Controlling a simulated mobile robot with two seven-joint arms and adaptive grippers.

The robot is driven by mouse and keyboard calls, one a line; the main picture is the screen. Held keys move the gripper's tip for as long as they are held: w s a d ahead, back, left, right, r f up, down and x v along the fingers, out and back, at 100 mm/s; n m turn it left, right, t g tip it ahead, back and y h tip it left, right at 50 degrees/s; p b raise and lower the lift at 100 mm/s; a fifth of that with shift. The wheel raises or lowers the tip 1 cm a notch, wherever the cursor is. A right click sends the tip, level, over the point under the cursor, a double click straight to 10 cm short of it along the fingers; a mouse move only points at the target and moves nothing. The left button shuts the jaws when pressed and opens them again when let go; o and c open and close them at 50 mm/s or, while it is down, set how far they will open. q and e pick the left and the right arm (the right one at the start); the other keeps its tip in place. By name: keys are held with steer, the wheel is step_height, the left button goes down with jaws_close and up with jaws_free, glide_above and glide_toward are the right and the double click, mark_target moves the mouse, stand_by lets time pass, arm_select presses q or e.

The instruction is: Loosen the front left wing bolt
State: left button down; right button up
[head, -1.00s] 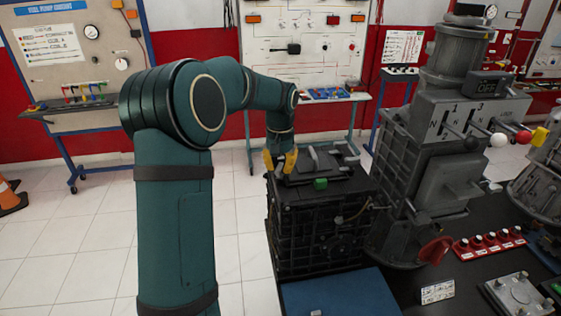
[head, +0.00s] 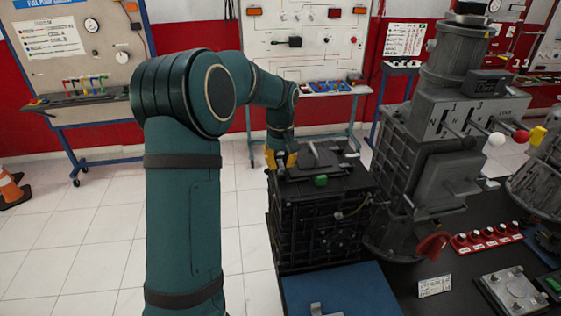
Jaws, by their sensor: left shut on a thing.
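A black ribbed engine unit (head: 316,235) stands on the dark bench in the middle of the head view, with a dark grey top carrying small raised parts. My left gripper (head: 281,161), with yellow fingers, reaches down at the left edge of this top. It is shut on a small part there, which I take to be the front left wing bolt. The fingers hide the bolt, so I cannot tell how far it is turned. A grey upright part (head: 318,157) stands on the top just right of the fingers. My right gripper is not in view.
A tall grey gearbox-like unit (head: 440,180) with levers stands close on the right. A green piece (head: 321,180) sits at the top's front edge. A blue mat (head: 355,290), a red control strip (head: 487,239) and a grey plate (head: 515,295) lie in front.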

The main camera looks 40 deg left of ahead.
mark_target(280, 162)
arm_select(q)
steer(key=shift+f, duration=0.1)
steer(key=c, duration=0.9)
jaws_free()
steer(key=shift+c, duration=0.2)
step_height(280, 162, up, 12)
